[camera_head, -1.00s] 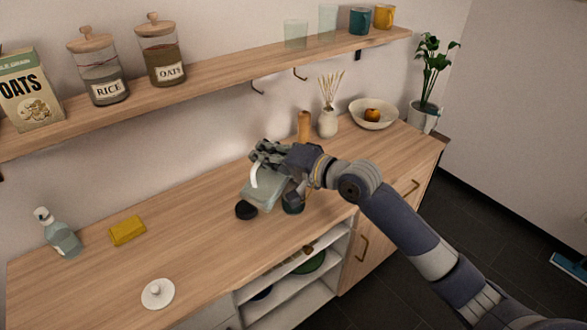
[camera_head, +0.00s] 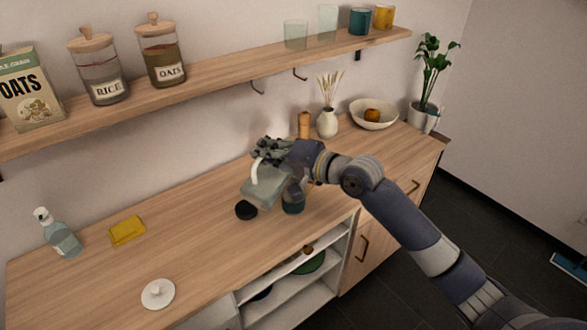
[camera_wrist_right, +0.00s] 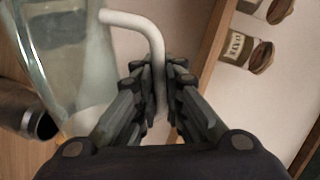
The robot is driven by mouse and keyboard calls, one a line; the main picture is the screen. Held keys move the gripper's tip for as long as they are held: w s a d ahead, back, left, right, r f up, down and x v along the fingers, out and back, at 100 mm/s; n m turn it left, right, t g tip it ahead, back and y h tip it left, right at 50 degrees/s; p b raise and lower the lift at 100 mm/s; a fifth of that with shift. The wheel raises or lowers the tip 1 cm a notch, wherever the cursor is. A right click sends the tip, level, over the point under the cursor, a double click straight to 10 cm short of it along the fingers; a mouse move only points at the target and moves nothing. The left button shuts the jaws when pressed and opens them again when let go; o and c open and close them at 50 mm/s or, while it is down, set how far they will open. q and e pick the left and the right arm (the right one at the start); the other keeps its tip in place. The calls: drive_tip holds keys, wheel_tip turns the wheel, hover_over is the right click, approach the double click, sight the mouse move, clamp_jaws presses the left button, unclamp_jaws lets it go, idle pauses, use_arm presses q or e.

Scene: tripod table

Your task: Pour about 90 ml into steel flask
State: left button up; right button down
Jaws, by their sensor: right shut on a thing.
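My right gripper (camera_head: 270,153) is shut on the white handle (camera_wrist_right: 150,35) of a clear glass pitcher (camera_head: 262,190), held above the counter and tilted. The pitcher body also shows at the upper left in the right wrist view (camera_wrist_right: 75,60). The steel flask (camera_wrist_right: 18,105) shows at the left edge of that view, grey with a dark opening, beside the pitcher. In the head view, a dark container (camera_head: 293,207), probably this flask, stands partly hidden below my wrist. I cannot make out a stream of liquid. My left gripper is not in view.
A black disc (camera_head: 246,210) lies on the wooden counter (camera_head: 200,235) near the pitcher. A white lid (camera_head: 158,293), yellow sponge (camera_head: 127,231) and spray bottle (camera_head: 60,236) are at left. A pepper mill (camera_head: 304,125), vase (camera_head: 327,122) and bowl (camera_head: 373,116) stand behind.

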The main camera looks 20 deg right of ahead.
sight(257, 179)
drive_tip(key=shift+w+d+r+m+p, duration=0.45)
drive_tip(key=shift+w+d+r+m, duration=0.05)
drive_tip(key=shift+w+d+r, duration=0.05)
idle(1.7)
drive_tip(key=shift+s+a+f, duration=0.2)
drive_tip(key=shift+f, duration=0.05)
drive_tip(key=shift+s+a+f+n+b, duration=0.5)
drive_tip(key=shift+s+a+f+b, duration=0.15)
drive_tip(key=shift+b, duration=0.2)
drive_tip(key=a+f+n, duration=0.1)
drive_tip(key=s+a+f+n, duration=0.1)
drive_tip(key=shift+s+f+n+t+p, duration=0.2)
drive_tip(key=shift+n+t+p, duration=0.1)
drive_tip(key=shift+p, duration=0.1)
drive_tip(key=shift+s+h, duration=0.1)
drive_tip(key=shift+h, duration=0.2)
drive_tip(key=shift+s+a+f+n+t+b, duration=0.1)
drive_tip(key=shift+f+n+t+b, duration=0.05)
drive_tip(key=shift+f+n, duration=0.25)
drive_tip(key=shift+s+a+f+n+t+b, duration=0.15)
drive_tip(key=shift+f+n, duration=0.15)
drive_tip(key=shift+f, duration=0.15)
drive_tip(key=shift+a+f, duration=0.1)
